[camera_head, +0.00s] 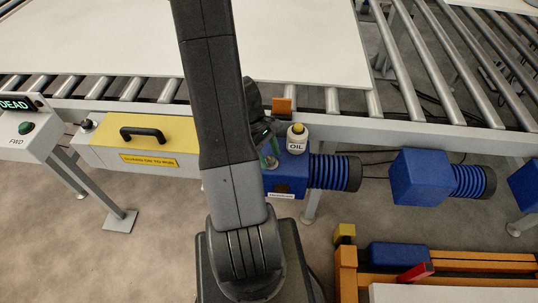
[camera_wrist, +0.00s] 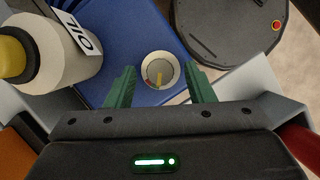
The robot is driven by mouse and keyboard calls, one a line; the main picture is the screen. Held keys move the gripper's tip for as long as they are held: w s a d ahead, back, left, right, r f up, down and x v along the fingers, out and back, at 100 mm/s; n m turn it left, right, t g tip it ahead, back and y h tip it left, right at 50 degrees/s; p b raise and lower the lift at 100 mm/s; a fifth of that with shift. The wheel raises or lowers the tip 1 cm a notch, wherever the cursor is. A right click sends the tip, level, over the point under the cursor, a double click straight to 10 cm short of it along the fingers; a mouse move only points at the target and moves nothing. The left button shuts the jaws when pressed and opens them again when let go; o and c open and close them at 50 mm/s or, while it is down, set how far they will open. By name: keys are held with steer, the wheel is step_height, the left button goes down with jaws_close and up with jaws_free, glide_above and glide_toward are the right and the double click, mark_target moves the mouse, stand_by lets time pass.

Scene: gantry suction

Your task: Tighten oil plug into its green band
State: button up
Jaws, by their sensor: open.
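The oil plug (camera_wrist: 160,72) shows in the wrist view as a round, pale dial with a yellow pointer and a small reddish mark, set in the top of the blue gear housing (camera_wrist: 118,30). The pointer aims down toward my gripper's body; I cannot make out the green band. My gripper (camera_wrist: 159,67) is open, with one green finger on each side of the plug and a gap visible on both sides. In the head view my arm hides most of my gripper (camera_head: 268,153), which is over the blue housing (camera_head: 287,180); the plug is hidden there.
A white oil bottle (camera_head: 297,139) with a yellow cap stands close beside the plug; it also shows in the wrist view (camera_wrist: 62,65). An orange block (camera_head: 282,105) sits on the conveyor rail behind. A ribbed blue motor (camera_head: 335,172) extends right. A yellow-topped box (camera_head: 140,137) stands left.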

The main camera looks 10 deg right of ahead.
steer(key=shift+f, duration=0.2)
steer(key=c, duration=1)
steer(key=shift+d+m+y, duration=0.1)
steer(key=shift+m+y, duration=0.3)
steer(key=shift+m, duration=0.7)
steer(key=o, duration=1)
steer(key=v, duration=1.3)
steer(key=shift+w+r+p, duration=0.3)
steer(key=shift+p, duration=0.05)
steer(key=shift+f+g, duration=0.1)
steer(key=shift+g, duration=0.2)
